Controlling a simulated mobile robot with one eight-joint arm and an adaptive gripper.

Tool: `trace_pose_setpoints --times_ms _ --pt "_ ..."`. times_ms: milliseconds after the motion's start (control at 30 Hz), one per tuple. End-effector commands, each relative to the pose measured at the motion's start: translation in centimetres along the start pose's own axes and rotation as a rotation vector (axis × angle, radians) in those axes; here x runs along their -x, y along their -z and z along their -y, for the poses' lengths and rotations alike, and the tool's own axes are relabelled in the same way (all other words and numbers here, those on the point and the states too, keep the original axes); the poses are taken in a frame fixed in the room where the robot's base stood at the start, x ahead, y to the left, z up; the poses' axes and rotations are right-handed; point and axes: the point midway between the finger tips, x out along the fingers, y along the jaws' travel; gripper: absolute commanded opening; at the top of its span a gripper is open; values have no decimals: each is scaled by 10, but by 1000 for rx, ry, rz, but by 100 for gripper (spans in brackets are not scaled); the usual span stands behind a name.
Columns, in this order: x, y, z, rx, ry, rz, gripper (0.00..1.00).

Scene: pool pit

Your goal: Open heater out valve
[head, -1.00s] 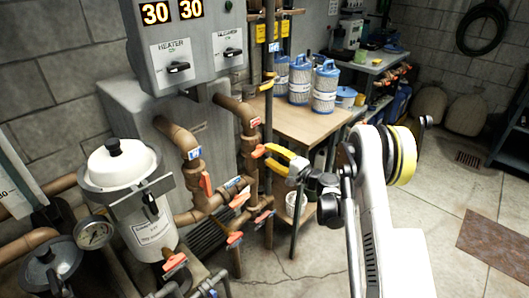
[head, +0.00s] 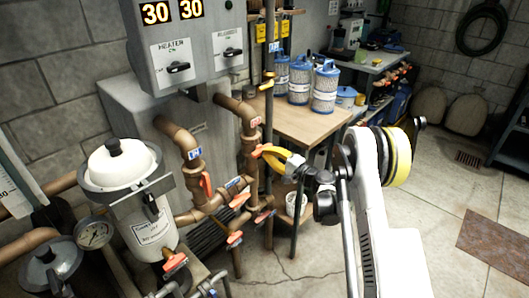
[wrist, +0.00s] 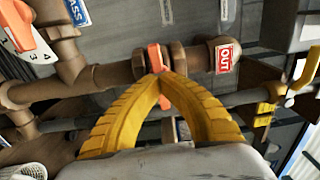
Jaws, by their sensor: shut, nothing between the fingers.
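The heater out valve shows in the wrist view as an orange handle (wrist: 155,58) on a brown pipe, left of a red OUT label (wrist: 224,57). In the head view, its orange handle (head: 257,151) sits on the vertical pipe below a red label (head: 256,122). My gripper (wrist: 163,77) has yellow fingers that meet at the tips, with nothing between them. The tips overlap the lower part of the handle in the wrist view; I cannot tell if they touch it. In the head view, my gripper (head: 266,151) is right beside the handle and hides part of it.
Other orange-handled valves (head: 239,200) sit on the pipes below and left. A grey heater control box (head: 185,45) hangs above. A wooden table (head: 310,120) with blue-capped filter cartridges (head: 325,88) stands behind. The floor at right (head: 440,210) is open.

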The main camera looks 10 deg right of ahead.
Motion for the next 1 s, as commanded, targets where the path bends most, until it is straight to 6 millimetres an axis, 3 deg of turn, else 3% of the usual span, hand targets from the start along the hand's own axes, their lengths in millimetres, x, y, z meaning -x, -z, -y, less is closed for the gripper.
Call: trace_pose_setpoints --times_ms 167,800,1000 --pt "0 0 0 85 0 0 0" --pt "0 0 0 1265 0 0 0" --pt "0 0 0 1563 0 0 0"
